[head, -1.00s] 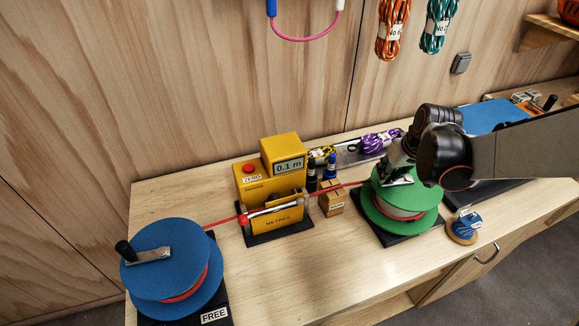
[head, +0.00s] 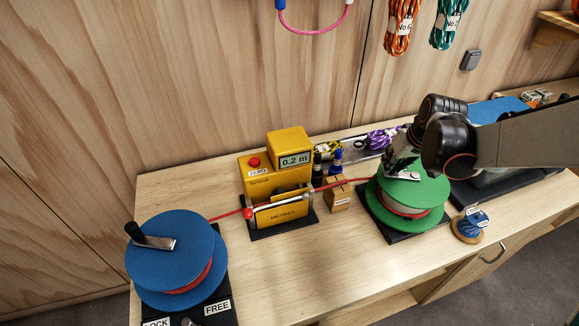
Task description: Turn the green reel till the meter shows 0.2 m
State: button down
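The green reel (head: 430,188) stands on a dark base at the right of the bench, with red rope wound on it. My gripper (head: 403,160) is over the reel's top at its crank; the arm hides the fingertips, so I cannot tell how they sit on the handle. The yellow meter (head: 262,190) stands in the middle and its display (head: 295,160) reads 0.2 m. The red rope (head: 345,183) runs from the blue reel (head: 165,255) at the left, through the meter, to the green reel.
The blue reel's base carries LOCK and FREE labels (head: 217,307). A small blue-topped spool (head: 468,226) sits right of the green reel. The bench front (head: 320,265) is clear.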

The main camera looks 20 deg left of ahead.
jog(key=shift+w, duration=0.2)
dwell(0.7)
jog(key=shift+w, duration=0.75)
jog(key=c, duration=1.3)
grip_release()
jog(key=shift+r, duration=0.1)
jog(key=v, duration=1.2)
jog(key=s+d+m+t+b, duration=0.1)
jog(key=s+d, duration=0.2)
jog(key=s, duration=0.5)
jog(key=s+d+f+m+t+h+b, duration=0.1)
jog(key=s+d+m, duration=0.1)
jog(key=s, duration=0.7)
jog(key=s+d+f+m+t+h+b, duration=0.1)
jog(key=s+d, duration=0.3)
jog(key=s, duration=0.4)
jog(key=shift+s+f+m+b, duration=0.2)
jog(key=shift+m+b, duration=0.3)
jog(key=shift+b, duration=0.1)
